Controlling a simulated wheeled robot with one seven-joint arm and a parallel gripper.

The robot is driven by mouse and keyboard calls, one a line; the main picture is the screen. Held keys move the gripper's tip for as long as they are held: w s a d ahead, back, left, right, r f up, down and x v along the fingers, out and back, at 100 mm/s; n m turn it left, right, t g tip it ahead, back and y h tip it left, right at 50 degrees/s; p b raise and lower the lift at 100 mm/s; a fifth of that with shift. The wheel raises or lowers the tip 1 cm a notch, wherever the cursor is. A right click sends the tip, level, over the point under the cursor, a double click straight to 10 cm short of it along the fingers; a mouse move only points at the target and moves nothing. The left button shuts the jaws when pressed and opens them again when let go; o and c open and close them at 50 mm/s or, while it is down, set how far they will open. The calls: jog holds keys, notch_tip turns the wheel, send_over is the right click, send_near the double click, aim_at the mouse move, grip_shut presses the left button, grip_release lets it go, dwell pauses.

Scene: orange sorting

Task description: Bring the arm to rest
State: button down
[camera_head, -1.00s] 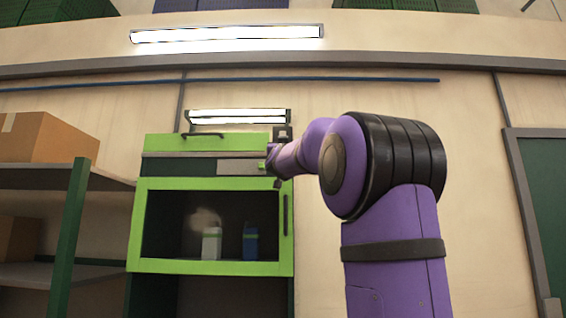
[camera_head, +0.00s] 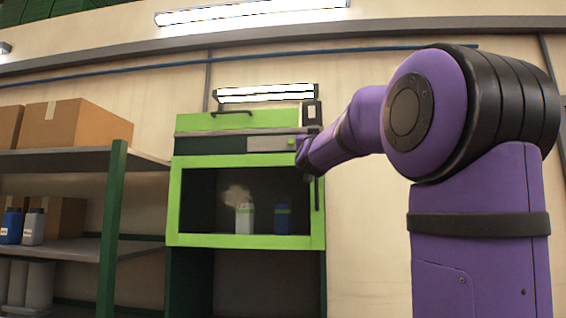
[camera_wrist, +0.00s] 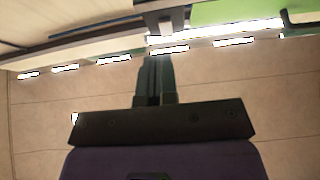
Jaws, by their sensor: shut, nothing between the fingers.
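My purple arm rises at the right of the head view and reaches left, its far end in front of the right side of a green cabinet (camera_head: 245,242). The gripper is small and partly hidden there by my own arm. In the wrist view my gripper (camera_wrist: 155,75) shows as dark fingers, close together with nothing between them. It points toward a pale wall or ceiling surface with a row of bright lights.
The cabinet has a window with a white bottle (camera_head: 244,218) and a blue bottle (camera_head: 282,218) behind it. A shelf rack (camera_head: 112,225) stands at the left with cardboard boxes (camera_head: 85,125) and several bottles. Bare wall (camera_head: 365,240) shows between the cabinet and my arm.

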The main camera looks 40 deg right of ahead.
jog(key=s+a+f+n+g+y, duration=0.15)
jog(key=a+f+n+y, duration=0.55)
jog(key=a+f+y, duration=1.1)
jog(key=s+a+f+n+g, duration=0.1)
jog(key=s+a+f+g, duration=0.3)
jog(key=s+a+f, duration=0.3)
jog(key=s+a+f+n+g, duration=0.1)
jog(key=s+a+f+g, duration=0.4)
jog(key=s+f, duration=0.8)
notch_tip(320, 180, down, 7)
jog(key=shift+s+a+r+n+y, duration=0.1)
jog(key=shift+s+a+n+y, duration=0.25)
jog(key=shift+a, duration=0.9)
jog(key=shift+d+g, duration=0.1)
jog(key=shift+g, duration=0.15)
